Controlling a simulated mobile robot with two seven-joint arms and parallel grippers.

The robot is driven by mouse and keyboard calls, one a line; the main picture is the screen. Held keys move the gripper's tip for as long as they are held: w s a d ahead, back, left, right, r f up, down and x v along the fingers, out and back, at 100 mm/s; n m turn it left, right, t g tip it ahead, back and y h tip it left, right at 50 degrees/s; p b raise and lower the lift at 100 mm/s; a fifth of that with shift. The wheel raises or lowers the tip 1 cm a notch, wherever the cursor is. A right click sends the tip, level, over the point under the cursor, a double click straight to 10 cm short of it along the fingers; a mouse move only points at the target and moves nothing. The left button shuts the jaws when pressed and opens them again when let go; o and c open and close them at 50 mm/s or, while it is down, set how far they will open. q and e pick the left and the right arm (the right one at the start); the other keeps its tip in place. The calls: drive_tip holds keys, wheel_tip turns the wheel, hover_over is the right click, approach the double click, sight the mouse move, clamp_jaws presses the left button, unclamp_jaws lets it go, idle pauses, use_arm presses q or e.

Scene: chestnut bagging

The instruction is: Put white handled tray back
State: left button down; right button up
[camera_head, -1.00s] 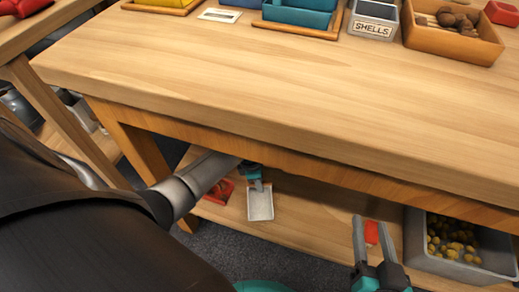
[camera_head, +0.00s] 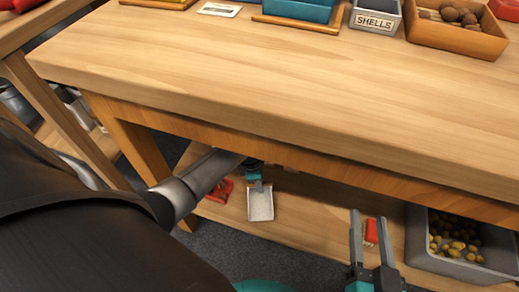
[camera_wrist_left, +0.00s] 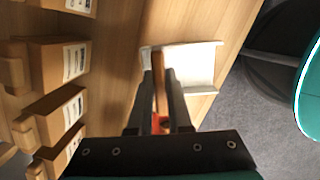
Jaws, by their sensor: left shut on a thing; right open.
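The white handled tray (camera_head: 260,204) is at the lower shelf under the table, near its front edge. It also shows in the left wrist view (camera_wrist_left: 195,62), with a brown handle (camera_wrist_left: 159,85) pointing back between my fingers. My left gripper (camera_head: 254,180) reaches under the tabletop and is shut on the tray's handle; its fingers also show in the left wrist view (camera_wrist_left: 158,95). I cannot tell whether the tray rests on the shelf or is slightly above it. My right gripper (camera_head: 369,230) is open and empty in front of the shelf.
The lower shelf (camera_head: 310,215) holds a red object (camera_head: 218,191) left of the tray, another red item (camera_head: 371,231) and a grey bin (camera_head: 415,240) of yellowish-brown pieces. Boxes with labels (camera_wrist_left: 70,60) stand deeper in. The tabletop (camera_head: 250,90) overhangs; its front is clear.

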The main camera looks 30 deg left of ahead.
use_arm(q)
drive_tip(key=shift+f, duration=0.45)
drive_tip(key=c, duration=0.8)
unclamp_jaws()
drive_tip(key=shift+o, duration=0.2)
